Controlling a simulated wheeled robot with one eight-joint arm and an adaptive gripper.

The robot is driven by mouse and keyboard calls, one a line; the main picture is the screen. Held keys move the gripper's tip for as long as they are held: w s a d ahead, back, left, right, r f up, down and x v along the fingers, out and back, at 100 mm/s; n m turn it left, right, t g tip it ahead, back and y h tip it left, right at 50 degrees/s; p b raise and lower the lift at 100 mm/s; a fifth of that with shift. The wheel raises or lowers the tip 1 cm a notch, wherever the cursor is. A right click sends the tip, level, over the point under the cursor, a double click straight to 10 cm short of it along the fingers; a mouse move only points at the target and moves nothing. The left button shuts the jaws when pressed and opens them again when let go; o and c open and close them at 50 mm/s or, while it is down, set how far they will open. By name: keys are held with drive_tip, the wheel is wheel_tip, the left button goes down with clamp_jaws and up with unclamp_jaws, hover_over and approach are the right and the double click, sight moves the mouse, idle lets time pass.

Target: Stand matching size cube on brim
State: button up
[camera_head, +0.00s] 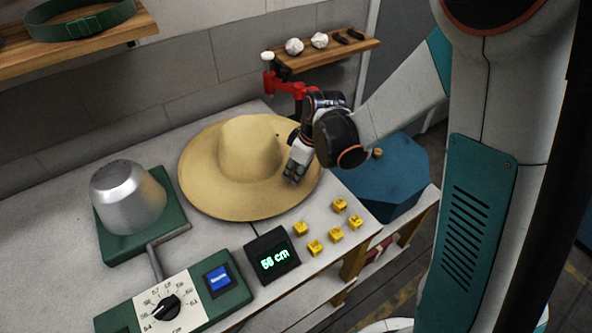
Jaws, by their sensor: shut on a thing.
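A straw-coloured wide-brimmed hat (215,180) lies on the grey worktable, crown up. My gripper (293,180) points down over the right front part of its brim, beside the crown. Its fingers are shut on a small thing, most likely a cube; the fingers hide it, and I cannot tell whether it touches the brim. Several yellow cubes (335,235) with dark marks stand on the table in front of the hat; the marks are too small to read. A black display (272,256) shows a green size in cm, apparently 56 or 58.
A silver dome (128,197) on a green base stands left of the hat. A dial panel (168,305) with a blue button is at the front. A red clamp-like part (285,85) stands behind my gripper. A blue block (385,175) is at the right. Shelves hang behind.

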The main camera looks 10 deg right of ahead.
drive_tip(key=o, duration=0.8)
drive_tip(key=shift+r, duration=0.1)
drive_tip(key=v, duration=1.1)
drive_tip(key=s+d+r+m+t, duration=0.1)
drive_tip(key=s+d+r+m, duration=0.1)
drive_tip(key=s, duration=0.3)
drive_tip(key=s+d+r+m+t+h, duration=0.1)
drive_tip(key=s+d+r+m+t, duration=0.1)
drive_tip(key=s+d+r+m, duration=0.1)
drive_tip(key=s+d+r+m+t+h, duration=0.1)
drive_tip(key=s+d+r+m+t, duration=0.1)
drive_tip(key=s+m, duration=0.3)
drive_tip(key=shift+s+d+r, duration=0.1)
drive_tip(key=shift+s+r, duration=0.25)
drive_tip(key=shift+s, duration=0.45)
drive_tip(key=shift+s+d+r, duration=0.1)
drive_tip(key=shift+s+r, duration=0.25)
drive_tip(key=shift+s, duration=0.45)
